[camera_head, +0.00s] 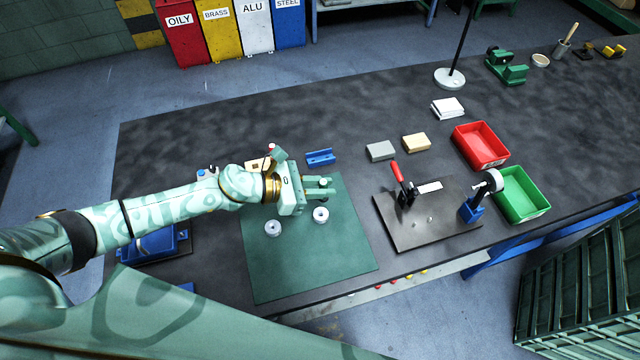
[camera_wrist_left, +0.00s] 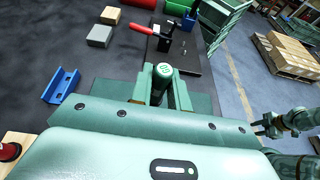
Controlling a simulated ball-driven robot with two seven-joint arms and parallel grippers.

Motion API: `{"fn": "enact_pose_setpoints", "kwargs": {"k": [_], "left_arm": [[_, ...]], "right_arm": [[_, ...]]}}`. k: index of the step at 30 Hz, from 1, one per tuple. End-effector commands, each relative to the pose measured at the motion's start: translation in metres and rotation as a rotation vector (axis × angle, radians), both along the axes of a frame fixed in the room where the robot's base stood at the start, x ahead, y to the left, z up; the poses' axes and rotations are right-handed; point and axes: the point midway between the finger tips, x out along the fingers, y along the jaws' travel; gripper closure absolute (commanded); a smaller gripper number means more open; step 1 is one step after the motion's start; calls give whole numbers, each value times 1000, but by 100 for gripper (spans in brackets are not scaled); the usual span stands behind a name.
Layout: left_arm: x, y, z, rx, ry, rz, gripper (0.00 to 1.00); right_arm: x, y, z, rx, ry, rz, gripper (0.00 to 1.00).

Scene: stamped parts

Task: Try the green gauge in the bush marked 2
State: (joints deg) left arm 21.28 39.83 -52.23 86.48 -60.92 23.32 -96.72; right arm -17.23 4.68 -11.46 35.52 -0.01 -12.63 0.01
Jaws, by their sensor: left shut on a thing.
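My left gripper (camera_head: 322,188) is shut on the green gauge, above the green mat (camera_head: 350,255). The gauge (camera_wrist_left: 163,72) stands between the fingers in the left wrist view, with a pale mark on its round top. Two pale ring-shaped bushes sit on the mat, a left bush (camera_head: 273,228) and a right bush (camera_head: 321,214). The right bush is just below the gripper in the head view. I cannot read numbers on either bush. My right gripper (camera_wrist_left: 262,127) shows small at the right of the left wrist view; its opening is unclear.
A blue channel block (camera_head: 320,157) lies behind the mat. Grey (camera_head: 380,151) and tan (camera_head: 416,142) blocks lie farther right. A dark plate with a red-handled clamp (camera_head: 398,172) stands right of the mat, beside red (camera_head: 502,160) and green (camera_head: 541,209) trays. The mat's front is clear.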

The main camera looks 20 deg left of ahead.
Motion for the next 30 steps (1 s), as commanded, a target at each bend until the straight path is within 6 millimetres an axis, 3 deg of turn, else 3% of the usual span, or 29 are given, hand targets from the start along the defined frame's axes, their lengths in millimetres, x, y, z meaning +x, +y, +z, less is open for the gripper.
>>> {"fn": "enact_pose_setpoints", "kwargs": {"k": [17, 30], "left_arm": [[0, 7, -3, 6, 2, -22, 97], [0, 6, -47, 5, 3, -22, 97]], "right_arm": [[1, 0, 0, 1, -2, 0, 64], [-7, 2, -40, 3, 19, -1, 64]]}}
